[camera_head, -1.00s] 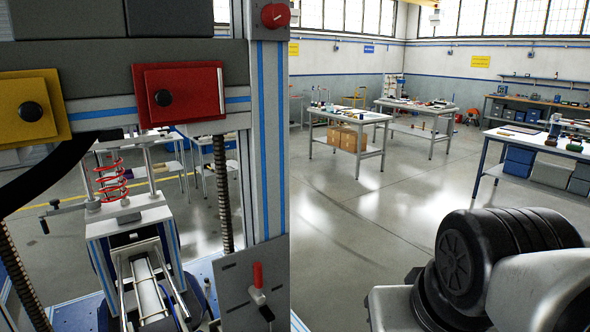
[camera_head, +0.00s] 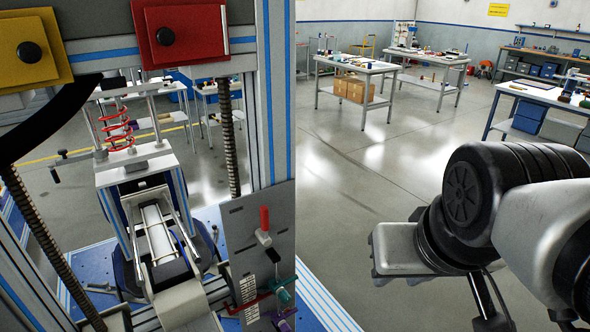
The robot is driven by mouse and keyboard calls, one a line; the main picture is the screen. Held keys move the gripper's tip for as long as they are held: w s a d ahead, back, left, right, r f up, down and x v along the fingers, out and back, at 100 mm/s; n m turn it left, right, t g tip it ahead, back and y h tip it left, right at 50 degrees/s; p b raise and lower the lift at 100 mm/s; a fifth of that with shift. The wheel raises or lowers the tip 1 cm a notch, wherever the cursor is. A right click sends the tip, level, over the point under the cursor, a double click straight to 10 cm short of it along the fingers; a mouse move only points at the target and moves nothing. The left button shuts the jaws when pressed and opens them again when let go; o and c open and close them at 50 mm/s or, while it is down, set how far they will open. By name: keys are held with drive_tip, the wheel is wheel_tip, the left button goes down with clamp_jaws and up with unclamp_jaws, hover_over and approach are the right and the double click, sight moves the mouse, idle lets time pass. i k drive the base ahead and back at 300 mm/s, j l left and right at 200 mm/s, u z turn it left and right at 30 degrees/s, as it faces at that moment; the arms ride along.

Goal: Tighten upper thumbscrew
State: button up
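I cannot tell for sure which part is the upper thumbscrew. A teal knob (camera_head: 284,295) sits low on the right side of the test frame, next to a white scale. A purple knob (camera_head: 283,323) is just below it, cut by the bottom edge. My arm shows at the right, apart from the frame. My gripper is not in view.
The test frame's blue-striped post (camera_head: 275,90) stands upright between the rig and my arm. A grey panel with a red-handled lever (camera_head: 265,220) is at its foot. A red spring (camera_head: 118,130) stands inside the frame. The floor (camera_head: 370,170) beyond is open, with workbenches (camera_head: 355,66) behind.

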sight(285, 297)
drive_tip(key=k+j+u, duration=0.15)
drive_tip(key=u, duration=0.8)
drive_tip(key=k+j+u, duration=0.1)
drive_tip(key=k, duration=0.2)
